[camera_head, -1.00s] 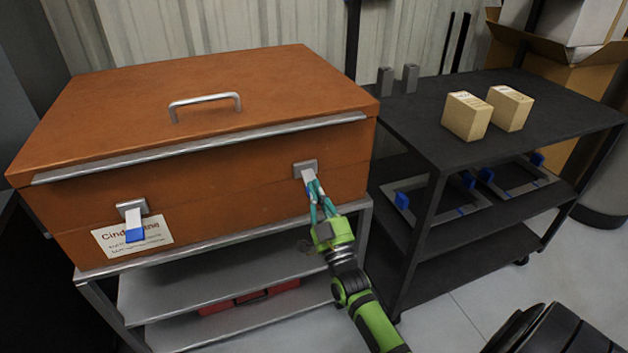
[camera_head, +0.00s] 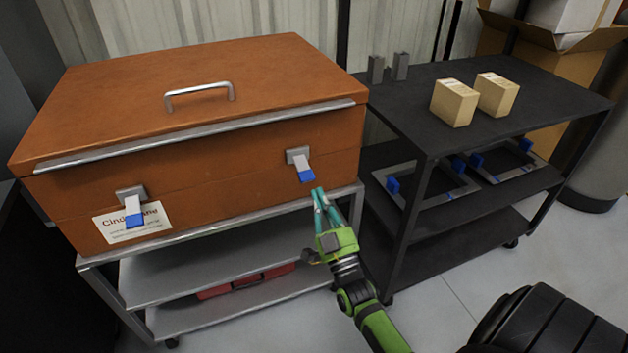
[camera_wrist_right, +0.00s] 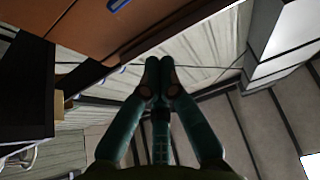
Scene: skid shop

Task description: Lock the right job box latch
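The orange job box (camera_head: 200,75) is closed, with its lid down. Its right latch (camera_head: 302,165) is a grey arm with a blue tip, angled downward from a square plate on the front face. The left latch (camera_head: 132,207) also points down, its blue tip over the white label. My right gripper (camera_head: 318,192) is just below and right of the right latch's blue tip, apart from it. Its teal fingertips (camera_wrist_right: 158,72) meet in the wrist view with nothing seen between them. A blue piece (camera_wrist_right: 118,4) shows at that view's top edge. My left gripper is out of view.
The box sits on a grey metal shelf cart (camera_head: 225,270) with a red case (camera_head: 245,283) below. A black cart (camera_head: 510,75) stands close on the right, carrying two small cartons (camera_head: 455,103) and grey blocks. Open floor lies in front.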

